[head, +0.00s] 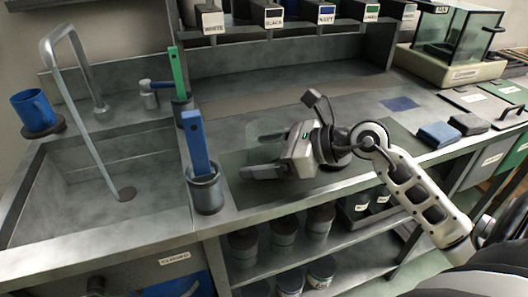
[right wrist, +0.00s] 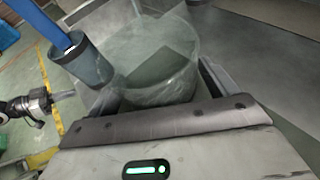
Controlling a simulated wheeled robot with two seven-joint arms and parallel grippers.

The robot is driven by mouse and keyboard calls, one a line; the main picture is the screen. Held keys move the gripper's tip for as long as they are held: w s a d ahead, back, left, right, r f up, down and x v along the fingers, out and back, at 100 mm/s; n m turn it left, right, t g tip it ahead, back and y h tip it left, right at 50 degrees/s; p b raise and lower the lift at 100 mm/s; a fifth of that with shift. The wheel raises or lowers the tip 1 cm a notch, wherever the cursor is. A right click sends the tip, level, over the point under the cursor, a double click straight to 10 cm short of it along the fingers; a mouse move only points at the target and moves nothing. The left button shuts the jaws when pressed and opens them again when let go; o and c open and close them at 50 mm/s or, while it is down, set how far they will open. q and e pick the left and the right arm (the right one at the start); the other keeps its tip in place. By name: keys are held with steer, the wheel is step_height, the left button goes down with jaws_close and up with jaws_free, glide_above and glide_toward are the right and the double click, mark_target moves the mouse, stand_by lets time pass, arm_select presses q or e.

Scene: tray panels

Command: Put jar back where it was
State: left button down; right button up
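The jar is a clear, see-through glass cylinder (right wrist: 150,68), seen faintly in the head view (head: 262,130) over the grey counter (head: 330,97). It looks upright, with nothing visible in it. My right gripper (head: 262,155) comes in from the right with its fingers level, one on each side of the jar. In the right wrist view, both fingers appear to meet the jar's wall. I cannot tell if its base touches the counter. A dark jointed part at the left of the right wrist view may be my left gripper (right wrist: 35,103); its fingers are unclear.
A grey cup (head: 206,190) with a blue-handled tool stands left of the jar, at the sink's edge. A green-handled tool (head: 179,72) stands behind it. A tall faucet (head: 84,70) and blue mug (head: 34,108) are further left. Folded cloths (head: 438,135) lie right.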

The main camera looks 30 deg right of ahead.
steer(key=shift+r, duration=0.2)
steer(key=b+v, duration=0.1)
steer(key=v, duration=1.1)
steer(key=shift+f, duration=0.1)
